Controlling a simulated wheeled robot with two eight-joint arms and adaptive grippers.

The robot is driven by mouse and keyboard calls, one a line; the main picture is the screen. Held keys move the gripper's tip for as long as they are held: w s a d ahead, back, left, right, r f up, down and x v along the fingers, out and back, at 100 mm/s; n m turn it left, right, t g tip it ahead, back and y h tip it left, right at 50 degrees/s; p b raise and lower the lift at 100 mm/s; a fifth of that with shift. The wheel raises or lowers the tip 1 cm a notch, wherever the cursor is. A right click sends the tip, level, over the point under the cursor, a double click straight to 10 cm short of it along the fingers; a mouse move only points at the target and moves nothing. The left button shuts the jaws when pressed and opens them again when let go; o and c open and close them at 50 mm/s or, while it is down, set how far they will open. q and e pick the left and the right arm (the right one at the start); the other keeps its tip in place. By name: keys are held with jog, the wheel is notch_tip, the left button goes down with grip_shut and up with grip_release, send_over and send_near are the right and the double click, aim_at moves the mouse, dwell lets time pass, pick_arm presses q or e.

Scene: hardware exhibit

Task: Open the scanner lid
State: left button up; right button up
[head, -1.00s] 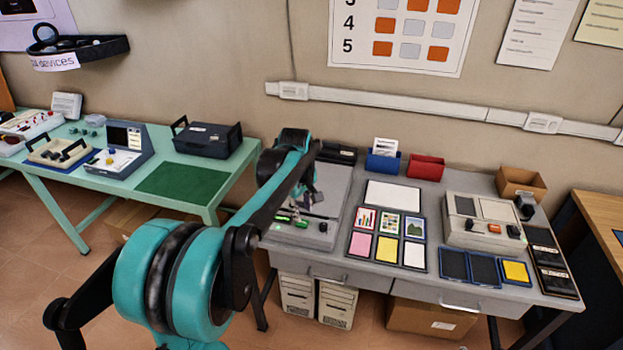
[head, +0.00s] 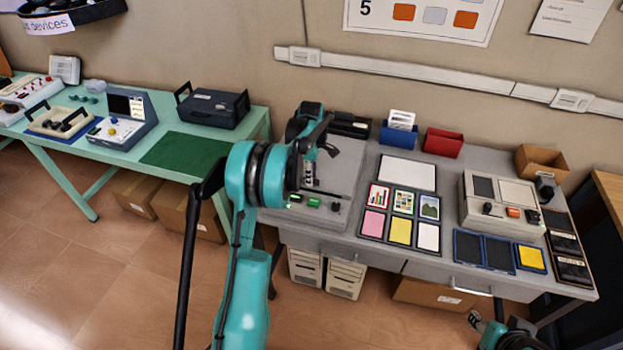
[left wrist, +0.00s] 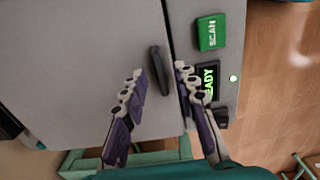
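The grey scanner (head: 344,192) stands at the left end of the grey table, its flat lid down. In the left wrist view the lid (left wrist: 75,60) fills the left side, with a black bar handle (left wrist: 159,80) near its front edge. The green SCAN button (left wrist: 211,32) and READY display (left wrist: 207,80) sit on the front strip. My left gripper (head: 312,172) is over the scanner; in its wrist view the open fingers (left wrist: 159,72) lie on either side of the handle, with no visible grip. My right gripper (head: 476,320) shows small at the bottom right, its opening unclear.
Right of the scanner lies a board of cards (head: 401,213). Blue (head: 398,134) and red (head: 443,143) bins stand behind it. A beige device (head: 500,205) is farther right. A green table (head: 80,158) with other devices stands left, apart from the grey table.

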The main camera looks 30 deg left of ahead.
pick_arm(q)
jog(key=shift+f, duration=0.4)
grip_shut()
jog(key=shift+r, duration=0.1)
